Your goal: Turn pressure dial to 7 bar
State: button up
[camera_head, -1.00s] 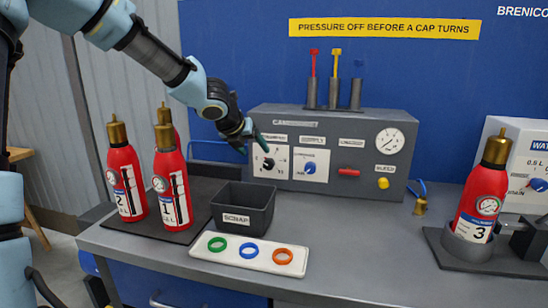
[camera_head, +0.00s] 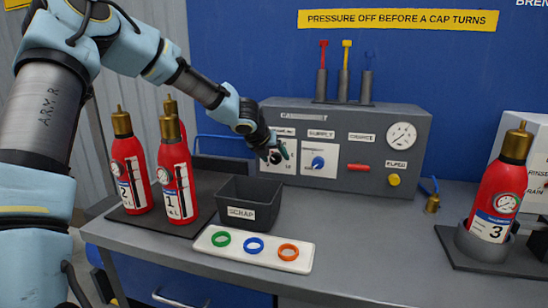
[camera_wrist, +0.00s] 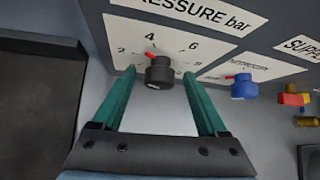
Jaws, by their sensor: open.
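The pressure dial (camera_wrist: 160,72) is a black knob with a red pointer on a white "PRESSURE bar" plate (camera_wrist: 205,22) in the wrist view. The pointer is at the knob's upper left, below the 4; its exact reading is unclear. My gripper (camera_wrist: 160,76) is open, with one green finger on each side of the knob. I cannot tell whether the fingers touch it. In the head view my gripper (camera_head: 276,151) is in front of the grey panel (camera_head: 395,120) and covers part of the dial plate (camera_head: 288,165).
The blue supply knob (camera_head: 318,162) is right of the dial. A red handle (camera_head: 359,167), yellow button (camera_head: 394,180) and gauge (camera_head: 401,136) sit farther right. The scrap bin (camera_head: 262,194) and ring tray (camera_head: 218,254) stand in front. Extinguishers 1 (camera_head: 176,178) and 2 (camera_head: 128,170) are at left.

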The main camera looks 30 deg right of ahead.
jog(key=shift+c, duration=0.4)
grip_shut()
